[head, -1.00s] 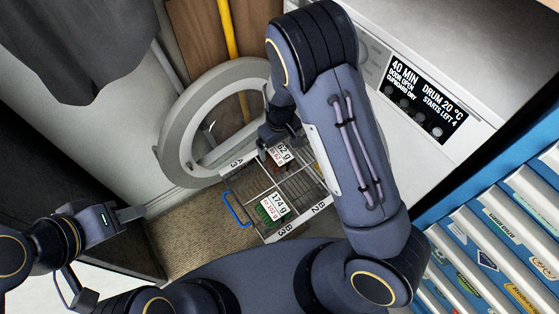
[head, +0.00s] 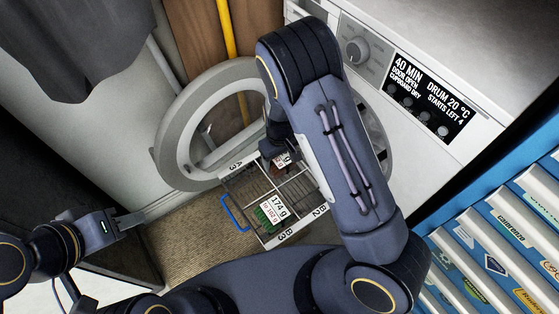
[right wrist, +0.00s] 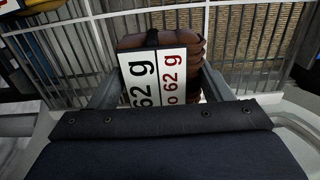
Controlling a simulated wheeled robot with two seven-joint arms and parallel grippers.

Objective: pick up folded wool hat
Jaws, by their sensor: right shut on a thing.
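The folded wool hat is a brown, ribbed bundle (right wrist: 196,72) with a white 62 g label on its near face in the right wrist view. My right gripper (right wrist: 160,92) is shut on it, one finger on each side. In the head view my right gripper (head: 281,150) is at the far part of the wire basket, and only a bit of the hat's label (head: 283,160) shows below it. I cannot tell whether the hat is clear of the basket floor. My left gripper (head: 130,219) is off to the left, away from the hat.
The divided wire basket (head: 230,178) has a blue handle (head: 234,213) and holds a green item (head: 262,217) labelled 174 g. The dryer's open round door (head: 172,145) stands left of my right arm.

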